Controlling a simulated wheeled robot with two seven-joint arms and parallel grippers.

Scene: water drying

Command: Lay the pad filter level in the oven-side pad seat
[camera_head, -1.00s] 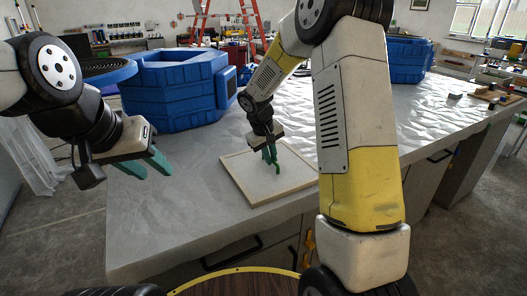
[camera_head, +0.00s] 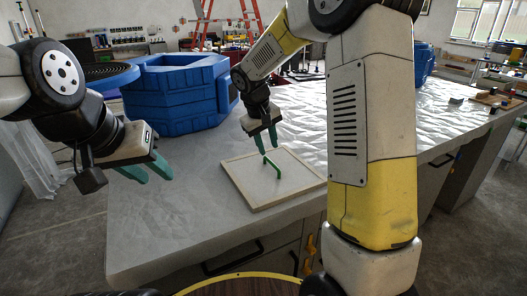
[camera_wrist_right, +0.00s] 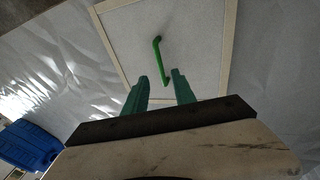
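The pad filter, a flat square pale panel with a light wooden-coloured rim (camera_head: 244,198) and a green bar handle (camera_head: 279,170), lies flat on the bench. Whether a seat lies under it cannot be told. My right gripper (camera_head: 266,146) is just above the far side of the panel, fingers pointing down. The panel's rim (camera_wrist_right: 120,60) shows there too. My left gripper (camera_head: 152,172) hangs open and empty over the bench's left end.
A large blue many-sided housing (camera_head: 175,100) stands behind the panel, with a dark round blue-rimmed screen (camera_head: 108,76) at its left. The grey bench (camera_head: 160,235) is bare left and in front of the panel. My right arm hides part of the bench to the right.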

